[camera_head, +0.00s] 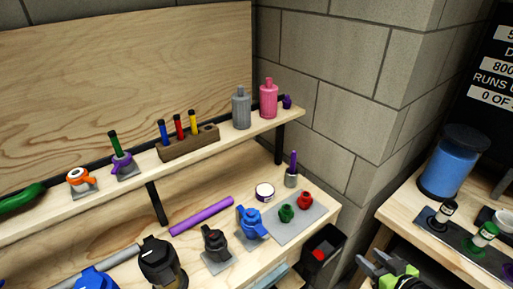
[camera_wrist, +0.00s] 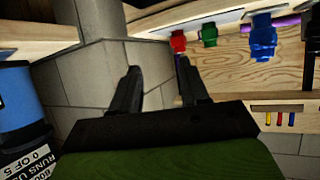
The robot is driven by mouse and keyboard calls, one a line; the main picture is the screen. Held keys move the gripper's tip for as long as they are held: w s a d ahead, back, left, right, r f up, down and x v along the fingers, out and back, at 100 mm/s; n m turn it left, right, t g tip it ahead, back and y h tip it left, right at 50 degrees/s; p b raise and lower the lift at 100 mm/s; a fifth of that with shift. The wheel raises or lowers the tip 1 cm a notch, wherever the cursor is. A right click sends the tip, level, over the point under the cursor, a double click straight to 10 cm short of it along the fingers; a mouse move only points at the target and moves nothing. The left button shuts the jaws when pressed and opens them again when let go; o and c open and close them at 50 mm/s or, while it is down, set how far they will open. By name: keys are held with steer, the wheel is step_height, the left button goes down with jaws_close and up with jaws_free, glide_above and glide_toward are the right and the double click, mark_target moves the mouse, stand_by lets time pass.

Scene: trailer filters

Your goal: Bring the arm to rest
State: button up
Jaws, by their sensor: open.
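My gripper (camera_head: 384,264) shows at the bottom right of the head view, between the wooden shelf bench and the right-hand table. In the wrist view my gripper (camera_wrist: 160,85) has its two dark fingers spread apart with nothing between them. Beyond the fingers are the grey block wall and the edge of the bench. The gripper is apart from the bottles and fittings. Most of my arm is out of the head view.
The bench (camera_head: 190,256) holds a blue fitting (camera_head: 251,224), a purple tube (camera_head: 201,215) and a grey mat (camera_head: 284,232) with red and green knobs. A dark bin (camera_head: 327,240) hangs at its end. The right table (camera_head: 404,210) carries a blue jar (camera_head: 453,165).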

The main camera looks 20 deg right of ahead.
steer(key=w+a+r+n+g+y+p, duration=0.15)
steer(key=a+r+g, duration=0.25)
steer(key=a, duration=0.4)
steer(key=w+a+r+n+g+y, duration=0.25)
steer(key=a+r+g, duration=0.2)
steer(key=a, duration=0.35)
steer(key=s+a+r+m+h, duration=0.2)
steer(key=s+a+r, duration=0.2)
steer(key=r, duration=0.3)
steer(key=s+a+r+m+t+h+p, duration=0.1)
steer(key=s+a+r, duration=0.3)
steer(key=a+r, duration=0.2)
steer(key=shift+s+r+m+h, duration=0.15)
steer(key=shift+r+m+h, duration=0.25)
